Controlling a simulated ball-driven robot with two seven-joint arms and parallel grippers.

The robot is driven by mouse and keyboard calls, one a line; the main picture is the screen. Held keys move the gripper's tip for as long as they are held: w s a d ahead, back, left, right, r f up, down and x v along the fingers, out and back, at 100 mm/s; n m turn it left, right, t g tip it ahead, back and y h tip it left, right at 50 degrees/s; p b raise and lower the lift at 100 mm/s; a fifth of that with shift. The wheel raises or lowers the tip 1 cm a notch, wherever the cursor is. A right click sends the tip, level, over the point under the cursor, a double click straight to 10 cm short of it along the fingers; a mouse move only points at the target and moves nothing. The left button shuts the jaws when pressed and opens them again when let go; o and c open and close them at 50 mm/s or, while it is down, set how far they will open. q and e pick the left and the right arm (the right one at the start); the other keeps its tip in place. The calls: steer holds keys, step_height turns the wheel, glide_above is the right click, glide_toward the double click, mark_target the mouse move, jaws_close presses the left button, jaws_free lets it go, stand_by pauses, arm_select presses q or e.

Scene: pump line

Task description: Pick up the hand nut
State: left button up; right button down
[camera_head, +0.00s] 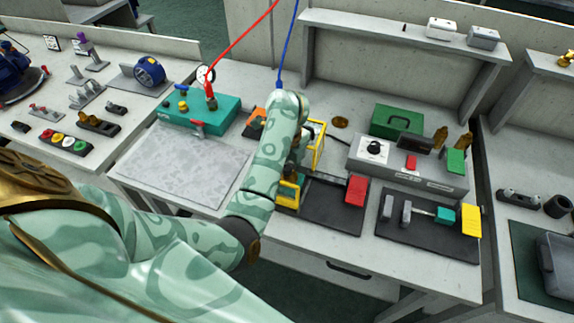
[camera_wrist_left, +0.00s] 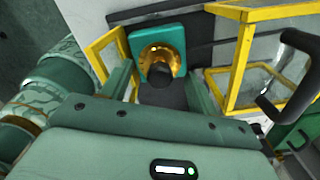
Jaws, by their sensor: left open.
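A round brass part (camera_wrist_left: 160,62), likely the hand nut, sits on a teal block in the left wrist view, with a dark round end in front of it. My left gripper (camera_wrist_left: 162,78) is open, its fingers on either side of this brass part. I cannot tell whether they touch it. In the head view my left arm hides most of this spot. A separate flat brass disc (camera_head: 340,122) lies on the bench behind the yellow frame. My right gripper is not in view.
A grey control box (camera_head: 408,170), a red block (camera_head: 356,191) and a dark tool mat (camera_head: 412,238) lie to the right. The pale mat (camera_head: 185,160) at left is clear.

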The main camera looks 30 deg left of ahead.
arm_select(q)
steer(key=c, duration=1)
steer(key=shift+r+p, duration=2.2)
steer(key=shift+r, duration=0.3)
steer(key=shift+c, duration=0.2)
